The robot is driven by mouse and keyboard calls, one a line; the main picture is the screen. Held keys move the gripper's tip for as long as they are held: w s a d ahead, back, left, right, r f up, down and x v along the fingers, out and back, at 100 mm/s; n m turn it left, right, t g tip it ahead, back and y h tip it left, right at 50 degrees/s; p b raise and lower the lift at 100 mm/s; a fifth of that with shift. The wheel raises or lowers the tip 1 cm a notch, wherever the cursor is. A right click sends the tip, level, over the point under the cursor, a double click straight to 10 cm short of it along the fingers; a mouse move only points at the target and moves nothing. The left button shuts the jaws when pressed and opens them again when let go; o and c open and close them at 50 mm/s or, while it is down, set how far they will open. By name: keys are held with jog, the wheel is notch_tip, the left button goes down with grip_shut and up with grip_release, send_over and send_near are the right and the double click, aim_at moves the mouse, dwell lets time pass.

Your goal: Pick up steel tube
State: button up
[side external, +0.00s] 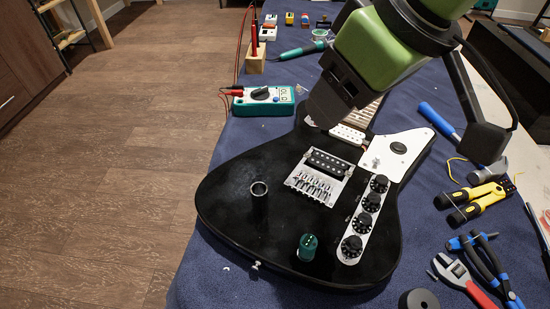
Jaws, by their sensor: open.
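The gap between the fingers is hard to see from this side.
A green cylinder (308,247) stands on the guitar near black knobs (371,202) and the bridge (320,180). A multimeter (263,100) lies on the blue cloth at left. Yellow strippers (483,198), pliers (487,262) and a red-handled wrench (462,282) lie at right.

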aim_at(261, 190)
jog(key=a+f+n, duration=0.1)
jog(key=a+f, duration=0.1)
jog(key=f, duration=0.1)
jog(key=s+a+f, duration=0.1)
jog(key=a+f, duration=0.2)
jog(key=s+a+f+n, duration=0.1)
jog(key=a+f, duration=0.2)
jog(key=f, duration=0.1)
jog(key=shift+s+f+n+g, duration=0.1)
jog(key=shift+s+n+g, duration=0.05)
jog(key=shift+n+g, duration=0.15)
jog(key=shift+s+d+x, duration=0.15)
jog(key=shift+d+x, duration=0.05)
jog(key=shift+x, duration=1.3)
jog(key=shift+s+d+x, duration=0.1)
jog(key=shift+d+x, duration=0.05)
jog(key=shift+x, duration=1.3)
jog(key=shift+f, duration=0.2)
